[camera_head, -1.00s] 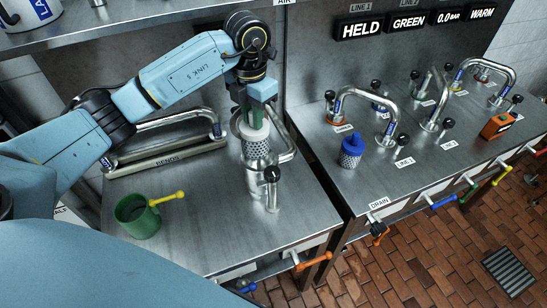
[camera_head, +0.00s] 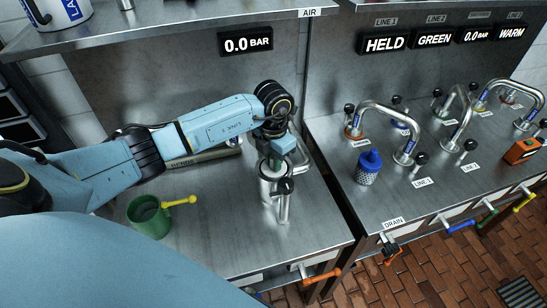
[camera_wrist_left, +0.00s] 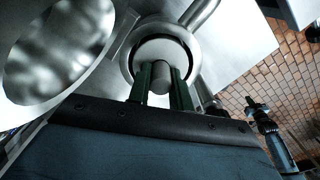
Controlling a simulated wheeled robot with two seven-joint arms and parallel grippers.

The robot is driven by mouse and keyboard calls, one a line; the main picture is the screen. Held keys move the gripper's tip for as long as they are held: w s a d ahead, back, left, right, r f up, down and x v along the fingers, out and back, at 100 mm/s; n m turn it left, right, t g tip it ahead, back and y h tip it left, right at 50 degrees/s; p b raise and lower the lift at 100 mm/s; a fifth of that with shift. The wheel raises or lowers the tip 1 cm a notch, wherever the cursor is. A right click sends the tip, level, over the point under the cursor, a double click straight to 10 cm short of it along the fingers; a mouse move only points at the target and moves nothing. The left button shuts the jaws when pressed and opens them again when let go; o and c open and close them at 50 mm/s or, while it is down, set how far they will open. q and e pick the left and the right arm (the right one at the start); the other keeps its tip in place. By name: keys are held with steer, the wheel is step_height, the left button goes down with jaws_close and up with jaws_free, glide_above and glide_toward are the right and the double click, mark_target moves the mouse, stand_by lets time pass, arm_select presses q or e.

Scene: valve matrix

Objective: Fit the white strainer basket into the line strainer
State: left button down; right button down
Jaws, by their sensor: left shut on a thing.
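The line strainer (camera_head: 270,190) is a steel pot with a side pipe, standing on the left bench. My left gripper (camera_head: 277,160) is directly over its mouth, pointing down. In the left wrist view, the gripper (camera_wrist_left: 161,88) is shut on the grey knob of the white strainer basket (camera_wrist_left: 150,48). The basket's white top lies within the steel rim of the line strainer (camera_wrist_left: 132,68). The basket's mesh body is hidden, and I cannot tell whether it is fully seated.
A green mug (camera_head: 148,218) with a yellow-handled thing stands left of the strainer. A blue-topped mesh basket (camera_head: 368,168) stands on the right bench, near steel pipe bends (camera_head: 385,118).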

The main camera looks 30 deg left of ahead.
arm_select(q)
steer(key=c, duration=1.3)
jaws_free()
steer(key=shift+o, duration=0.2)
arm_select(e)
steer(key=shift+s+f, duration=0.2)
steer(key=shift+s, duration=0.5)
arm_select(q)
steer(key=shift+r, duration=0.2)
step_height(320, 180, up, 12)
steer(key=b, duration=0.1)
arm_select(e)
steer(key=shift+w+a+f, duration=0.1)
steer(key=shift+w+f, duration=0.05)
steer(key=shift+f, duration=0.2)
arm_select(q)
steer(key=shift+f, duration=0.1)
